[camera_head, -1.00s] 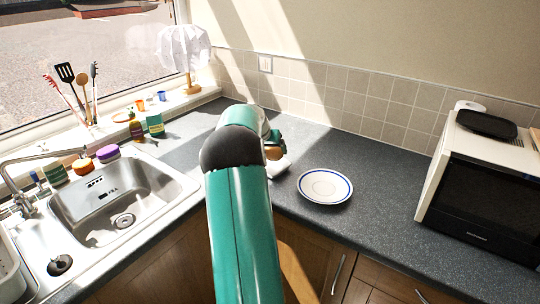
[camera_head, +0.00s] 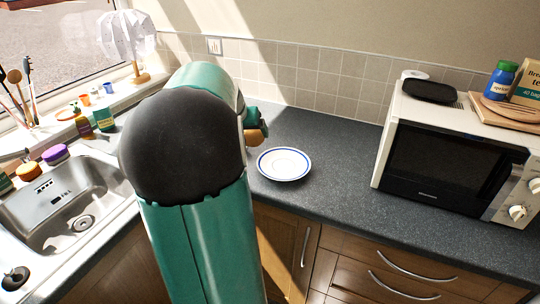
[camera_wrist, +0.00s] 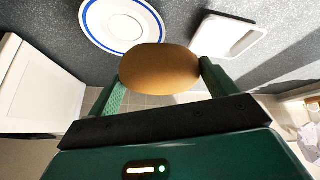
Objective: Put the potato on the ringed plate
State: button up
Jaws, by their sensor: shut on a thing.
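The potato (camera_wrist: 160,71) is brown and oval, held between the two fingers of my gripper (camera_wrist: 160,85) in the wrist view. In the head view my gripper (camera_head: 257,132) is mostly hidden behind my arm, with a bit of the potato (camera_head: 252,138) showing below it. The ringed plate (camera_head: 284,164) is white with a blue ring and lies on the dark worktop, just right of my gripper. In the wrist view the plate (camera_wrist: 122,22) shows beyond the potato; no potato lies on it.
A microwave (camera_head: 450,160) stands to the right, with a sink (camera_head: 65,205) at the left. The tiled wall (camera_head: 320,75) is behind. Worktop between plate and microwave is clear.

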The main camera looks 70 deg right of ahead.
jog(key=s+a+m, duration=0.1)
jog(key=s+a, duration=0.5)
jog(key=s, duration=0.5)
send_near(286, 162)
jog(key=shift+s+d+r+g, duration=0.1)
jog(key=shift+d+g, duration=0.3)
jog(key=shift+d, duration=0.6)
jog(key=shift+d+f, duration=0.2)
jog(key=shift+f, duration=1.75)
jog(key=shift+f, duration=0.2)
jog(key=o, duration=1)
jog(key=shift+c, duration=0.2)
